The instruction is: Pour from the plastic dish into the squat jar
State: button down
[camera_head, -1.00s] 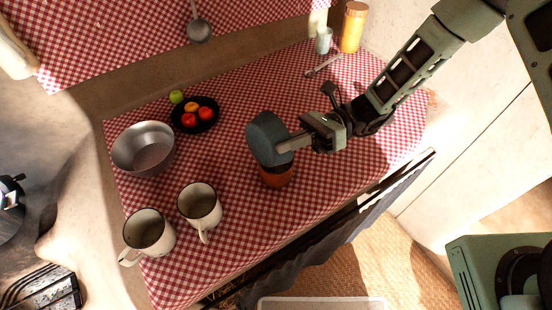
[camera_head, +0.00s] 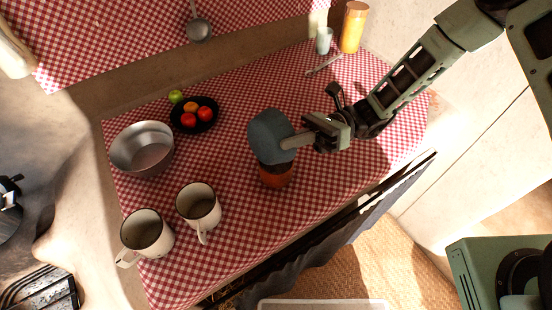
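A blue-grey plastic dish (camera_head: 268,138) is held tilted by my gripper (camera_head: 290,142), whose fingers are shut on its rim side. The dish hangs over a squat reddish-brown jar (camera_head: 276,177) that stands on the checked cloth. The dish hides most of the jar's mouth. The inside of the dish faces away from the view, so its contents and any stream into the jar cannot be seen.
Two enamel mugs (camera_head: 199,205) (camera_head: 146,233) and a metal bowl (camera_head: 143,147) stand left of the jar. A black plate (camera_head: 207,122) with fruit lies behind. A glass (camera_head: 324,41) and yellow container (camera_head: 353,27) stand at the back right. The cloth right of the jar is clear.

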jog(key=shift+w+d+f+m+g+y+b, duration=0.3)
jog(key=shift+w+d+y+b, duration=0.25)
jog(key=shift+y+b, duration=0.4)
jog(key=shift+w+d+f+m+g+y+b, duration=0.25)
jog(key=shift+w+d+g+y+b, duration=0.3)
jog(key=shift+y+b, duration=0.35)
dwell(1.4)
